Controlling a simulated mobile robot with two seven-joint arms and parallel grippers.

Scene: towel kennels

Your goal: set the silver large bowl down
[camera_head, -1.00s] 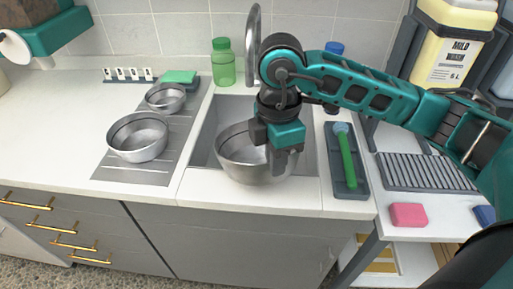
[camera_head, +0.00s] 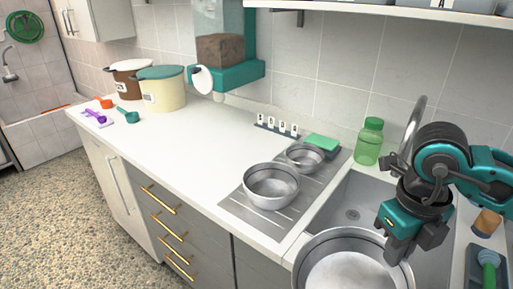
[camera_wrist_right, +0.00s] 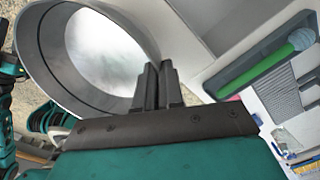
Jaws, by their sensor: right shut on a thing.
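The silver large bowl (camera_head: 345,272) is at the bottom of the head view, in front of and partly over the sink, cut off by the frame edge. It appears empty. My right gripper (camera_head: 397,258) is shut on its right rim. In the right wrist view, the bowl (camera_wrist_right: 105,50) fills the upper left, with the closed fingers (camera_wrist_right: 157,82) at its rim. A medium silver bowl (camera_head: 270,188) and a small silver bowl (camera_head: 305,158) stand on the grooved drainboard (camera_head: 243,208). My left gripper is not in view.
The sink basin (camera_head: 352,200) lies behind the large bowl. A green bottle (camera_head: 369,145), a green sponge (camera_head: 322,142) and a row of numbered tags (camera_head: 277,126) stand along the back. The white counter (camera_head: 190,135) left of the drainboard is largely clear. Canisters (camera_head: 160,90) stand farther left.

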